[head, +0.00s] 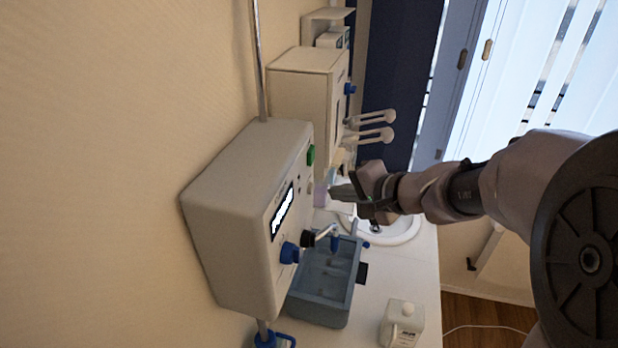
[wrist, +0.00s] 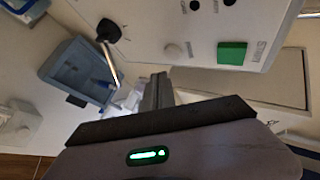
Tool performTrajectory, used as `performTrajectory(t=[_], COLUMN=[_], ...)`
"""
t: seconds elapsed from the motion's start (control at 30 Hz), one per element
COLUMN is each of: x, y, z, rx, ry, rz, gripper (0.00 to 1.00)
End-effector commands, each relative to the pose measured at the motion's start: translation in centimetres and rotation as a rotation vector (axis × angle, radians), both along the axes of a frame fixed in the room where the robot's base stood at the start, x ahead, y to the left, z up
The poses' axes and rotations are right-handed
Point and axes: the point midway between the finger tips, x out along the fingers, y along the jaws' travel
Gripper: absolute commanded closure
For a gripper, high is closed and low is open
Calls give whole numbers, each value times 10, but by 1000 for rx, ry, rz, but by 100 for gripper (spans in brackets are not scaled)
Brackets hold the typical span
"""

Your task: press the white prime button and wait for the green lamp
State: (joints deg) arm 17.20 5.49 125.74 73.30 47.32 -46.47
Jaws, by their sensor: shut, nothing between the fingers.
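The beige control box (head: 240,190) stands on the left in the head view, and its front panel (wrist: 205,30) fills the upper right of the wrist view. A green square piece (head: 311,155) is on the panel and shows in the wrist view (wrist: 232,53); I cannot tell if it is the lamp or whether it is lit. I cannot make out the white prime button for certain. My gripper (head: 334,193) is shut and empty, pointing at the panel; contact cannot be told.
The box has a lit display (head: 283,210), a blue knob (head: 290,252) and a black knob (head: 307,239) with a metal spout. A blue-grey basin (head: 325,290) lies below. A white jug (head: 402,323) stands on the counter. Another beige box (head: 300,90) is behind.

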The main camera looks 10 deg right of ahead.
Motion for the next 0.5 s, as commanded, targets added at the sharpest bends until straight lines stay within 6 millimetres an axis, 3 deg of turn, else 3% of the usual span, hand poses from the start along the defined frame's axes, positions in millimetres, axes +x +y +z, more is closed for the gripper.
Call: performTrajectory(t=[0.2,0.5], x=[5,6], y=[14,15], z=[-2,-1], rx=[-1,0], ry=[0,0], rz=[1,-1], gripper=[100,100])
